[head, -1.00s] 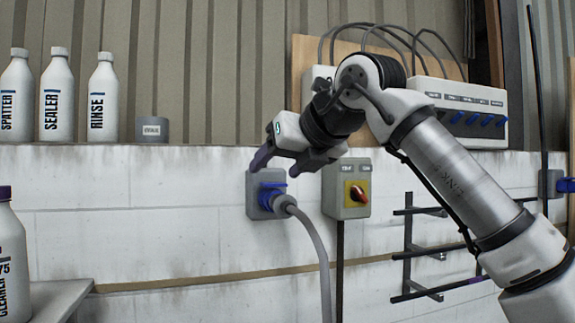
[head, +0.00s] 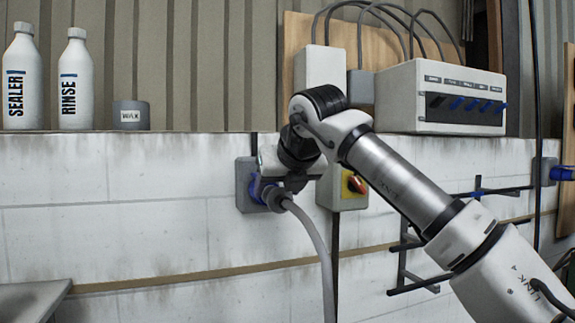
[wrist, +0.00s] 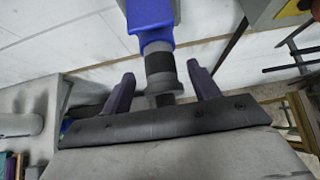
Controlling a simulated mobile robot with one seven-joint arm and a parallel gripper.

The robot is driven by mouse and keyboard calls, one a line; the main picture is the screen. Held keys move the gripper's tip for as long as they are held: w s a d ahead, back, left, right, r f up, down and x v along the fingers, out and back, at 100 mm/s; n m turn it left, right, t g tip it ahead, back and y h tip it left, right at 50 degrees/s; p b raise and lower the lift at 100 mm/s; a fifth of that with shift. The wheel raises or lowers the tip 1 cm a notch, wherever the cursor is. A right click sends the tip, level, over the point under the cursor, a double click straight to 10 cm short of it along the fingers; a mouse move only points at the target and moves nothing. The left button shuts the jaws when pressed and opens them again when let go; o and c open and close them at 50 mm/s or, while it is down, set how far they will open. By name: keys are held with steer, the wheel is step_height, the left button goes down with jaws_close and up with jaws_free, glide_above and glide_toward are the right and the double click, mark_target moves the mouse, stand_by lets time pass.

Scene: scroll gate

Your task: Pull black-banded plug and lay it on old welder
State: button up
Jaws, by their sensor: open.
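The plug (head: 280,198) sits in a blue-and-grey wall socket (head: 244,186), with a grey cable hanging from it. In the wrist view, the plug (wrist: 159,66) shows a dark band and a grey body below the blue socket part (wrist: 152,22). My gripper (wrist: 160,72) is open, with one purple finger on each side of the plug body. I see gaps between the fingers and the plug. In the head view, my gripper (head: 272,186) is at the socket and partly hides it. I cannot make out the old welder in either view.
A dark rack (head: 405,262) is further right. White bottles (head: 76,82) and a wax tin (head: 130,115) stand on the ledge. A grey surface (head: 32,300) is at lower left.

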steer(key=shift+p+x, duration=0.35)
steer(key=shift+x, duration=1.55)
steer(key=shift+c, duration=0.4)
steer(key=c, duration=1.2)
steer(key=shift+s, duration=0.1)
steer(key=shift+s+r, duration=0.1)
steer(key=shift+s, duration=0.05)
